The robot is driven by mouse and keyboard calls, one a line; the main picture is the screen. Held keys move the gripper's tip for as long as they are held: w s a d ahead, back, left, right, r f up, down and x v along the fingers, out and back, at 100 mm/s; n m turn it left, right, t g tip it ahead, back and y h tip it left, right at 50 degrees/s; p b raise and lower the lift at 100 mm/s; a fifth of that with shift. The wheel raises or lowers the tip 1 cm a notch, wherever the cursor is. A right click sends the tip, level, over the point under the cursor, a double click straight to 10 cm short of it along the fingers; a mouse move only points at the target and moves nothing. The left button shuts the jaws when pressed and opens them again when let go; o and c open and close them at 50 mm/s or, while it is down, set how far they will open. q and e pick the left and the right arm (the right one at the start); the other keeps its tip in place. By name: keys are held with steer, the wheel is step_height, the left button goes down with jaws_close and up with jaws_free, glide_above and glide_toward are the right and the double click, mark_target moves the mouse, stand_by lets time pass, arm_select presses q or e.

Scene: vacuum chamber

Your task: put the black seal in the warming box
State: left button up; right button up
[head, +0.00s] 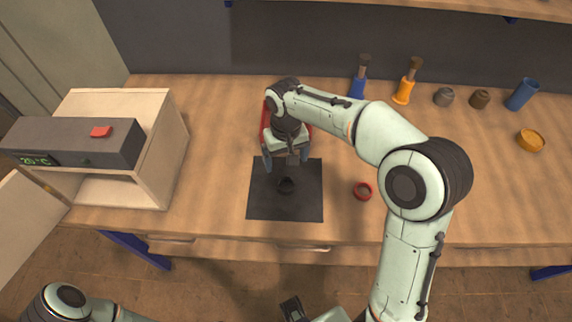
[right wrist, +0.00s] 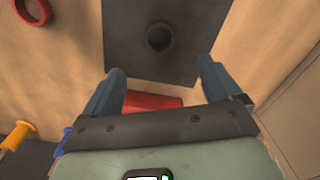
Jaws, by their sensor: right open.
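The black seal (head: 286,186) is a small dark ring lying on the dark square mat (head: 263,207). It also shows in the right wrist view (right wrist: 159,37), beyond the fingertips. My right gripper (head: 286,164) is open and empty over the mat's far edge, fingers pointing down, apart from the seal. Its two blue fingers also frame the right wrist view (right wrist: 161,68). The warming box (head: 165,150) is a cream box at the left of the bench, with a grey control panel reading about 20 °C. Its door (head: 28,225) stands open toward the front left.
A red ring (head: 363,190) lies right of the mat. A red object (head: 266,112) stands behind my right gripper, partly hidden. Bench between box and mat is clear.

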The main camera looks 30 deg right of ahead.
steer(key=b, duration=0.3)
glide_above(286, 187)
steer(key=f, duration=0.6)
steer(key=shift+s+a+f, duration=0.1)
steer(key=shift+a+f, duration=0.15)
steer(key=shift+f, duration=0.05)
steer(key=shift+d+f+b, duration=0.15)
steer(key=shift+f, duration=1.2)
steer(key=shift+d+f+b, duration=0.1)
steer(key=shift+f+b, duration=0.05)
steer(key=shift+f, duration=1.2)
arm_select(q)
steer(key=f, duration=0.2)
steer(key=s+f, duration=0.1)
steer(key=f, duration=0.1)
steer(key=shift+s, duration=0.15)
arm_select(e)
steer(key=shift+c, duration=0.3)
steer(key=c, duration=1.2)
steer(key=shift+o, duration=0.2)
steer(key=shift+r, duration=0.1)
